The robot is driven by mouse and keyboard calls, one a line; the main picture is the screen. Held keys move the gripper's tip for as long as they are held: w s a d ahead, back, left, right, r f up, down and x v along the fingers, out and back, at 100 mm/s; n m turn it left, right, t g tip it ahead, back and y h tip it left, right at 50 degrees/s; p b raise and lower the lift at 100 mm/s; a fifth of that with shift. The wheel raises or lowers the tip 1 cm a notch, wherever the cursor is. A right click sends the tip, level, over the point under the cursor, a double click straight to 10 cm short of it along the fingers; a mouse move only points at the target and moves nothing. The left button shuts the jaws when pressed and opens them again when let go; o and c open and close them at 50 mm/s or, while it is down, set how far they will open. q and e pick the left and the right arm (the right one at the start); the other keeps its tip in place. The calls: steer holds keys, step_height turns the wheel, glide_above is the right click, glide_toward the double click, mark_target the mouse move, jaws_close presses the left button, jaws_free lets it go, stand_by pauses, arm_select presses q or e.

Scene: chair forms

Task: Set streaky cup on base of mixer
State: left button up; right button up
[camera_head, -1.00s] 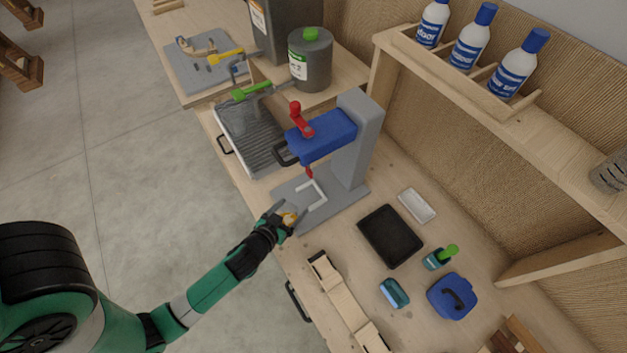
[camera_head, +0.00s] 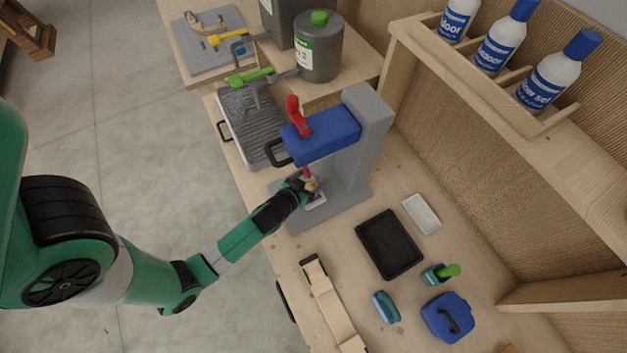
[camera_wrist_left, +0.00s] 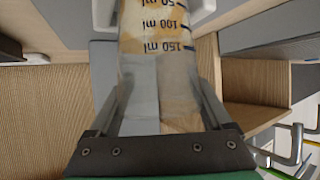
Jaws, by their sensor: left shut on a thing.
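The streaky cup, clear with amber stains and black ml marks, fills the upper middle of the left wrist view (camera_wrist_left: 165,40). My left gripper (camera_head: 307,187) is shut on the cup, with a finger along each side of it. In the head view the cup shows only as a small amber patch (camera_head: 312,186) at the fingertips. The mixer (camera_head: 368,135) is grey with a blue head (camera_head: 322,136) and a red handle. The cup is under the blue head, over the grey base (camera_head: 345,207). I cannot tell whether it touches the base. My right gripper is out of view.
A black tray (camera_head: 389,245), a white dish (camera_head: 421,214), a teal item with a green handle (camera_head: 440,273) and a blue container (camera_head: 447,318) lie right of the base. A ribbed tray (camera_head: 252,120) stands behind left. Bottles (camera_head: 549,80) stand on the shelf.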

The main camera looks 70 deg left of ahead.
arm_select(q)
steer(key=shift+f, duration=0.2)
steer(key=o, duration=0.8)
steer(key=shift+r, duration=0.1)
steer(key=shift+c, duration=0.2)
steer(key=shift+r+p, duration=0.3)
steer(key=v, duration=1.2)
steer(key=shift+f, duration=0.15)
